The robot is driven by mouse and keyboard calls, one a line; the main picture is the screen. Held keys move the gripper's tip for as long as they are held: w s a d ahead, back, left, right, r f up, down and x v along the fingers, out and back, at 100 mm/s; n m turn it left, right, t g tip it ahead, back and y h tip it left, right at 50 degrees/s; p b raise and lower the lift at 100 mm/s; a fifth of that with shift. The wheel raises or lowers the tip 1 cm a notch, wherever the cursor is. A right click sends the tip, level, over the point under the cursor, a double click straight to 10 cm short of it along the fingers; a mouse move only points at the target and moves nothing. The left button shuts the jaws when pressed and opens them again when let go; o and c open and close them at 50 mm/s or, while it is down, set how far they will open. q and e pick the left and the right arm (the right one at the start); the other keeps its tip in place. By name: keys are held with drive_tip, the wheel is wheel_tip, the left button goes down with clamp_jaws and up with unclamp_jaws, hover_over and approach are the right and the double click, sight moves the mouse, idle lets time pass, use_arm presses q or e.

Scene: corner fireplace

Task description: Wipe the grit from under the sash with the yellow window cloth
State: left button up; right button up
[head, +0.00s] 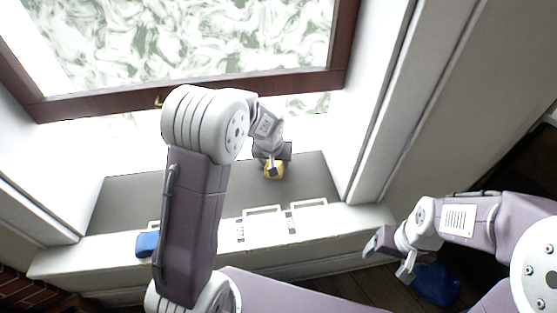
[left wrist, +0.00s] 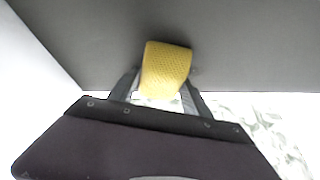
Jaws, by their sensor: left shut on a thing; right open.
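The yellow window cloth (head: 274,170) is in my left gripper (head: 272,160), over the grey sill surface (head: 125,198) below the window. In the left wrist view the cloth (left wrist: 166,68) sits between the two fingers of the left gripper (left wrist: 160,90), which is shut on it. I cannot tell whether the cloth touches the sill. The brown-framed sash (head: 95,103) stands above the sill, partly hidden by my left arm. No grit can be made out. My right gripper (head: 388,255) is open and empty, off to the right of the sill's front edge.
A blue object (head: 147,243) lies at the sill's front left. Pale rectangular outlines (head: 262,212) run along the front edge. Another blue item (head: 436,285) is low by my right gripper. White walls (head: 372,100) bound the recess at both sides.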

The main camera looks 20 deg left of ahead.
sight(256, 168)
use_arm(q)
drive_tip(key=shift+s+a+r+p, duration=0.1)
drive_tip(key=shift+s+a+p, duration=0.35)
drive_tip(key=shift+a, duration=0.5)
drive_tip(key=shift+s+a, duration=0.25)
drive_tip(key=shift+a, duration=0.2)
drive_tip(key=shift+s+a+p, duration=0.35)
drive_tip(key=shift+a+p, duration=0.25)
drive_tip(key=shift+s+a+p, duration=0.3)
drive_tip(key=shift+a+p, duration=0.25)
drive_tip(key=shift+a, duration=0.05)
drive_tip(key=shift+s+a, duration=0.15)
drive_tip(key=shift+a, duration=0.1)
drive_tip(key=shift+a+f, duration=0.1)
drive_tip(key=shift+f, duration=0.15)
wheel_tip(256, 168, up, 6)
drive_tip(key=p, duration=0.5)
drive_tip(key=shift+p, duration=0.4)
